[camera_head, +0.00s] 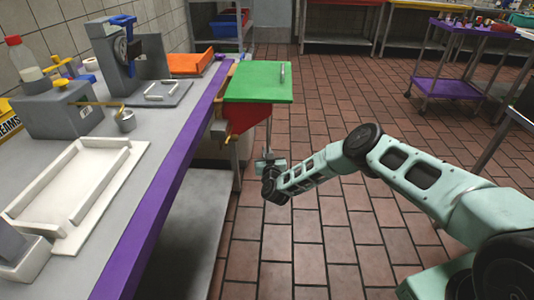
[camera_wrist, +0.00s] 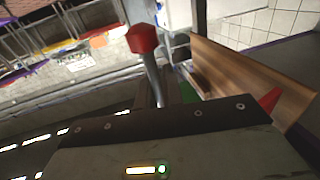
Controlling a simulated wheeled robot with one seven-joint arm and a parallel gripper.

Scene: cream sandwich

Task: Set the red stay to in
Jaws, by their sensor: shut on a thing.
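The red stay (camera_head: 254,127) shows as a red bracket under the green leaf (camera_head: 258,82) at the end of the counter in the head view. My gripper (camera_head: 267,162) is low in front of it, below the leaf. In the wrist view a grey rod with a red knob (camera_wrist: 142,38) stands up from between my fingers (camera_wrist: 162,95), and my gripper appears shut on that rod. The leaf stands out level from the counter. The fingertips' exact contact is hidden behind the dark gripper body.
A wooden panel (camera_wrist: 245,70) is close on the right in the wrist view. Tiled floor (camera_head: 340,235) lies open to the right.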

